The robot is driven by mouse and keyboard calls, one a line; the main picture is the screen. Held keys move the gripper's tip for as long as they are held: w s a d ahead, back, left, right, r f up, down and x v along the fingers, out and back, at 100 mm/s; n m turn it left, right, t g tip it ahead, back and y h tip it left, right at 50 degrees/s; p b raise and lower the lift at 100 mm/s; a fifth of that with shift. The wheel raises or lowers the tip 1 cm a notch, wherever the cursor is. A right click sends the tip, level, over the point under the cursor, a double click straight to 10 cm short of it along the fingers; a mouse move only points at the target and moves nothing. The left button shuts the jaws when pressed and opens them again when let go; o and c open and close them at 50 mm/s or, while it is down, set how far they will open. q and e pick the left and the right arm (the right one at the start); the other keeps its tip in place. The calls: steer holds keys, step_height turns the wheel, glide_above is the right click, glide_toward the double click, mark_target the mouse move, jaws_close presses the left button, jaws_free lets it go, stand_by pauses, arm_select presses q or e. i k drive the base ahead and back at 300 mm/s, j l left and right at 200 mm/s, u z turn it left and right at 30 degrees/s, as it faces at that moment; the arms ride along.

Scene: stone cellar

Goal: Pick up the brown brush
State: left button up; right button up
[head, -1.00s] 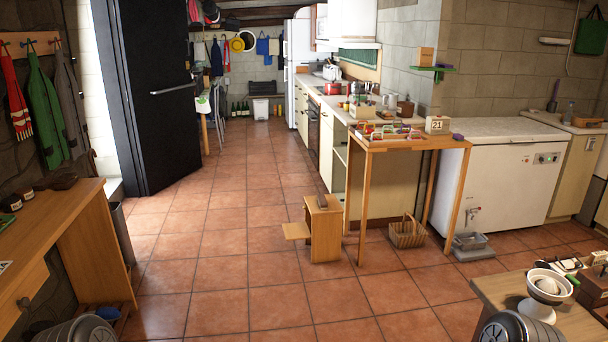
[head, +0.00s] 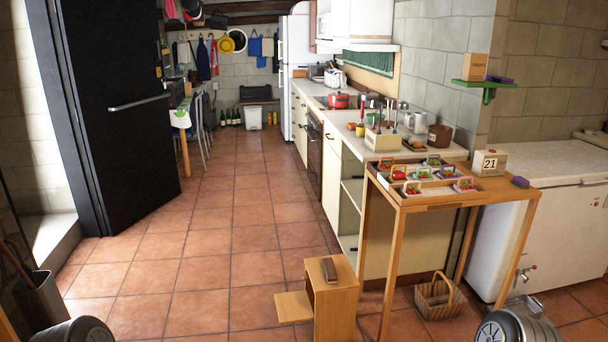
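A small brown oblong block that looks like the brown brush (head: 329,270) lies on top of a low wooden step box (head: 338,297), in the lower middle of the head view. Its bristles cannot be made out. Nothing touches it from above. Neither of my grippers is in view. Only rounded grey parts of my own arms show at the bottom left and bottom right edges.
A tall narrow wooden table (head: 450,199) with small colourful items stands right of the step box. A wicker basket (head: 439,293) is on the floor beneath it. A white chest freezer (head: 556,230) is at right. Open tiled floor (head: 205,235) lies to the left.

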mark_target(332, 276)
steer(key=i+z, duration=0.25)
steer(key=i+l, duration=0.25)
steer(key=i, duration=0.2)
steer(key=i+l, duration=0.3)
steer(key=i, duration=0.2)
steer(key=i+l, duration=0.25)
steer(key=i, duration=0.2)
steer(key=i+l+z, duration=0.1)
steer(key=i+l, duration=0.15)
steer(key=i, duration=0.2)
steer(key=i+l, duration=0.25)
steer(key=i, duration=0.7)
